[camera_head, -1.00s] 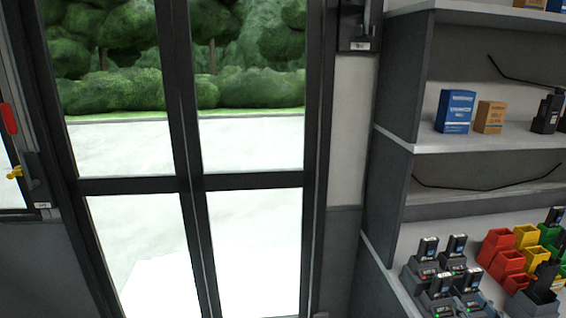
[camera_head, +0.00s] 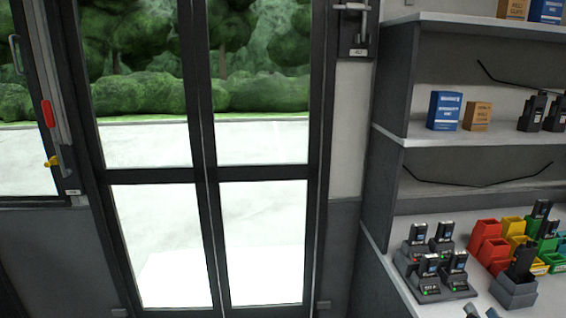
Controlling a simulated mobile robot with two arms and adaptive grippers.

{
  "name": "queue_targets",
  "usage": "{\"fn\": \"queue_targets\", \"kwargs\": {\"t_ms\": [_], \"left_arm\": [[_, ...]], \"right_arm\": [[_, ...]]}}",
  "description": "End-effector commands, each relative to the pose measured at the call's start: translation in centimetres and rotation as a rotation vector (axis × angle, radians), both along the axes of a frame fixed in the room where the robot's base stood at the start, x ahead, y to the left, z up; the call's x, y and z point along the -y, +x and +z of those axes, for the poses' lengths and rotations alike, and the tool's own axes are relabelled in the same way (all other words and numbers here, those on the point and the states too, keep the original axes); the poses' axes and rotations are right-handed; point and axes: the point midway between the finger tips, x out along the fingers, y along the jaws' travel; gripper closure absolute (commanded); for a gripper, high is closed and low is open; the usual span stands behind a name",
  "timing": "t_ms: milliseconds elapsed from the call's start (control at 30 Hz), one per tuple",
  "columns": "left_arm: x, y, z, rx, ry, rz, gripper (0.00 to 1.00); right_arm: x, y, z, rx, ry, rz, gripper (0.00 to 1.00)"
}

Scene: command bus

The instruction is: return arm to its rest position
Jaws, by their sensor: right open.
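Only the tips of my right gripper (camera_head: 481,312) show, at the bottom edge of the head view, in front of the lower shelf. They are apart, and I see nothing between them. The rest of my right arm is out of frame. My left gripper is not in view.
Grey shelves on the right hold a charger with radios (camera_head: 433,278), coloured bins (camera_head: 487,238), a grey holder with a black radio (camera_head: 515,290), a blue box (camera_head: 444,111) and a brown box (camera_head: 477,116). Glass doors (camera_head: 208,170) stand left of the shelves, with a yellow-handled lever (camera_head: 52,161) beside them.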

Motion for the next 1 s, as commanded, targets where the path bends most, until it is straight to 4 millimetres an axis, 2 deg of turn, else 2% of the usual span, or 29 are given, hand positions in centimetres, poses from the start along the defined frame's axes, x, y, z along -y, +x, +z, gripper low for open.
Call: {"fn": "queue_targets", "kwargs": {"t_ms": [267, 367, 467, 600, 700, 833, 1000], "left_arm": [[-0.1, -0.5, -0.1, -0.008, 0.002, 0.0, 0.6], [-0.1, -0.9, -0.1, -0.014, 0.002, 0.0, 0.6], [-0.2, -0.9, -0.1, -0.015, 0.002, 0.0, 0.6], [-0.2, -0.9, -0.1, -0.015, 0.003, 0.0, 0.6], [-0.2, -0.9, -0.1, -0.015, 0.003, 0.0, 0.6], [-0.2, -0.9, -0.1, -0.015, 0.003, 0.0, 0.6], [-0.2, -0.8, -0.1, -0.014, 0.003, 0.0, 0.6]], "right_arm": [[-0.8, -2.4, -1.3, 0.036, 0.511, -0.167, 0.5], [-1.5, -4.1, -3.0, 0.034, 0.789, -0.268, 0.5], [-3.1, -6.7, -6.0, 0.012, 1.146, -0.417, 0.5], [-7.6, -11.9, -11.1, -0.07, 1.63, -0.693, 0.5], [-11.2, -15.3, -13.5, -0.138, 1.861, -0.878, 0.5], [-15.1, -18.9, -15.1, -0.22, 2.041, -1.076, 0.5], [-19.5, -23.0, -15.9, -0.319, 2.179, -1.294, 0.5]]}}
